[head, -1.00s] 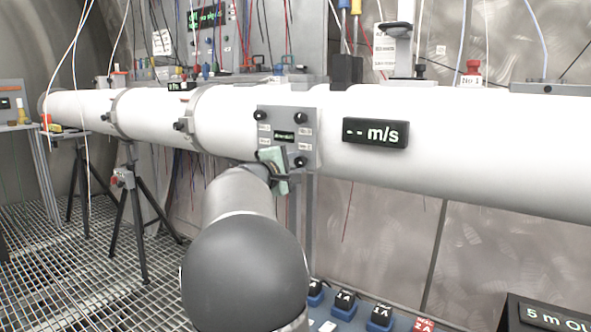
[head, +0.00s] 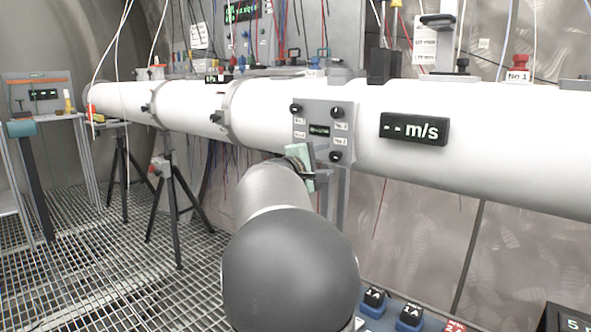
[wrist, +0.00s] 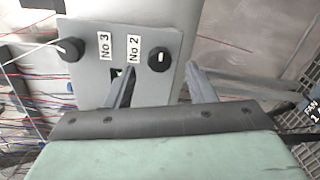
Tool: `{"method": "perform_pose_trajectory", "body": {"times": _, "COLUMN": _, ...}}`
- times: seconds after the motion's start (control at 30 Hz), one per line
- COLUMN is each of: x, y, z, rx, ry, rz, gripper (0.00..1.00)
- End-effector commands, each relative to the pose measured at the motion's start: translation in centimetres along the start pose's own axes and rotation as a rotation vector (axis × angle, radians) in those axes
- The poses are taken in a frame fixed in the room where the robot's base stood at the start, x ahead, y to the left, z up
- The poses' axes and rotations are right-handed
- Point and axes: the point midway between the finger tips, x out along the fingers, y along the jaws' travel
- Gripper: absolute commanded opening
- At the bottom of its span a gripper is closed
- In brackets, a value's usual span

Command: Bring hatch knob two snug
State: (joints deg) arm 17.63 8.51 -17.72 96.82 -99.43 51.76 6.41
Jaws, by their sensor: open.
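The grey hatch panel (head: 321,146) is on the white tube, with black round knobs at its corners and a small dark display. In the wrist view, knob two (wrist: 159,60) is a black knob with a pale mark, beside the label "No 2". Knob three (wrist: 73,49) is to its left. My gripper (wrist: 164,82) is open and empty. Its two fingers reach toward the panel, one on each side of knob two in the picture; I see no contact. In the head view, my gripper (head: 308,166) is at the panel's lower edge and covers its lower left corner.
The white tube (head: 500,165) runs across the view, with a black m/s display (head: 413,129) right of the panel. A tripod (head: 172,200) stands on the grating floor to the left. Blue-based switches (head: 409,318) sit below right. Thin wires hang left of the panel in the wrist view.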

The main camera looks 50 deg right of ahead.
Motion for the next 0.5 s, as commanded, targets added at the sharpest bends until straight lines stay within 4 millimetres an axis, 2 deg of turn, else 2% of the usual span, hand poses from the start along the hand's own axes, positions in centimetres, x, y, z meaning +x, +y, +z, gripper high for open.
{"method": "perform_pose_trajectory", "body": {"times": 0.03, "x": -1.4, "y": 0.3, "z": -0.1, "rx": 0.002, "ry": 0.005, "rz": 0.000, "gripper": 0.50}}
{"method": "perform_pose_trajectory", "body": {"times": 0.3, "x": -8.1, "y": 0.3, "z": 0.0, "rx": 0.001, "ry": 0.005, "rz": 0.001, "gripper": 0.50}}
{"method": "perform_pose_trajectory", "body": {"times": 0.5, "x": -12.0, "y": 0.2, "z": 0.0, "rx": 0.000, "ry": 0.004, "rz": 0.000, "gripper": 0.50}}
